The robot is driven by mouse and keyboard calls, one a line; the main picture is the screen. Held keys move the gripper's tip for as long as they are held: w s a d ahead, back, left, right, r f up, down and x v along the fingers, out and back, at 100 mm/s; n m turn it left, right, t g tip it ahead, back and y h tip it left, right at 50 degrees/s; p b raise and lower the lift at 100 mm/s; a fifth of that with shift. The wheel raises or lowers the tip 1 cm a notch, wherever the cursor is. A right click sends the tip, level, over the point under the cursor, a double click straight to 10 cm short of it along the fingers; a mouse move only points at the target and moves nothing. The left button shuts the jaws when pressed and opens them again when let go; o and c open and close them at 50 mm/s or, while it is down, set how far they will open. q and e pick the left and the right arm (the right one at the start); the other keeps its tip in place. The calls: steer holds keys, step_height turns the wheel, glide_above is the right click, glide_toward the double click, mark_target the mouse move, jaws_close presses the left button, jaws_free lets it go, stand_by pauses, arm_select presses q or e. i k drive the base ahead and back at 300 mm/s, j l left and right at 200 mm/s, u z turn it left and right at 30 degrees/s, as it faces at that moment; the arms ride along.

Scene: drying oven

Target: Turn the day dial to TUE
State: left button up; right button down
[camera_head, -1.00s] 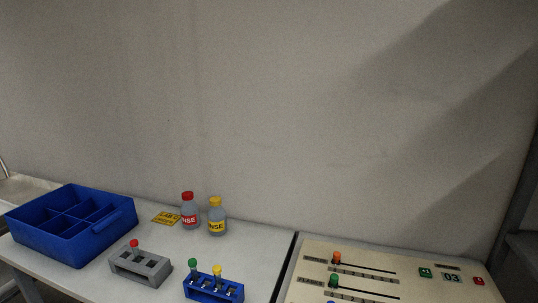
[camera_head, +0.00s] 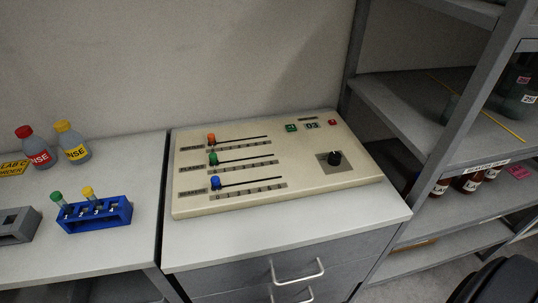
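A beige control panel (camera_head: 300,190) lies on the grey drawer cabinet. A round black dial (camera_head: 334,158) sits on a dark plate at its right part. It is the only rotary knob I see on the panel; its day markings and pointer are too small to read. Neither of my grippers is in view.
The panel also has orange (camera_head: 211,139), green (camera_head: 213,158) and blue (camera_head: 215,182) sliders, a display (camera_head: 312,126), a green button (camera_head: 291,128) and a red button (camera_head: 332,122). A blue tube rack (camera_head: 95,217) and two bottles stand left. A metal shelf (camera_head: 440,115) rises right.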

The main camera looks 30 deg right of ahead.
mark_target(335, 157)
steer(key=z, duration=1.5)
